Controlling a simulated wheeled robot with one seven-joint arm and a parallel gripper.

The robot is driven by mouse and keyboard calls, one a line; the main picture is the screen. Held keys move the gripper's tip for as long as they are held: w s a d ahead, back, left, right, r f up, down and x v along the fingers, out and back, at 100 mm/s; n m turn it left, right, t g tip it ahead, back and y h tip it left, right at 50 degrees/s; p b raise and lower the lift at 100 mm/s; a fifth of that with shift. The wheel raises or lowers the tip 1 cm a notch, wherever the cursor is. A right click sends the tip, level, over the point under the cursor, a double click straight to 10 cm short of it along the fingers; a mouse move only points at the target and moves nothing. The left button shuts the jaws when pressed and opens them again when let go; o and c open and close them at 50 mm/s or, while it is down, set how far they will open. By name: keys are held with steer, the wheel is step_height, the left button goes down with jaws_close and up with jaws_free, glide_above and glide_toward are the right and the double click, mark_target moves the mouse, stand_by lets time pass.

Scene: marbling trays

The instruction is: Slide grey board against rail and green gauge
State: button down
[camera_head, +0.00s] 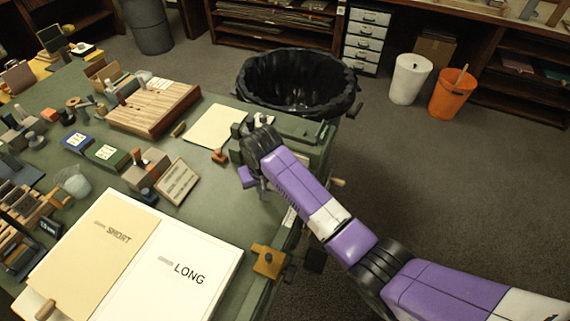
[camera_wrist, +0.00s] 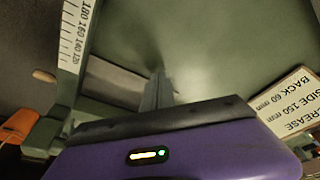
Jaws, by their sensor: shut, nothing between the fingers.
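My gripper (camera_wrist: 158,85) is shut and empty, with its fingers pointing down at a green surface in the wrist view. In the head view my arm reaches over the table's right edge, and the fingertips are hidden behind the wrist. A green rail with a white number scale (camera_wrist: 76,35) runs along the left of the wrist view. A dull grey-brown strip (camera_wrist: 118,80) lies between the scale and the fingers; I cannot tell whether it is the grey board. A green fixture (camera_head: 305,133) stands at the table corner in the head view; I cannot make out the gauge.
A crease sign (camera_head: 177,181) stands left of my gripper; it also shows in the wrist view (camera_wrist: 292,103). A cream sheet (camera_head: 213,127) and a wooden slatted block (camera_head: 150,108) lie beyond. SHORT (camera_head: 95,245) and LONG (camera_head: 175,270) panels lie in front. A black bin (camera_head: 297,80) stands past the edge.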

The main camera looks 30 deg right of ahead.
steer(key=shift+f, duration=0.45)
stand_by(0.3)
steer(key=shift+r, duration=0.1)
stand_by(0.4)
steer(key=shift+w+d, duration=0.25)
steer(key=shift+d, duration=0.55)
stand_by(1.0)
steer(key=r+p, duration=0.2)
steer(key=a+r+p, duration=0.1)
steer(key=r+p, duration=0.2)
steer(key=shift+s+p, duration=0.15)
steer(key=shift+p, duration=0.15)
stand_by(0.6)
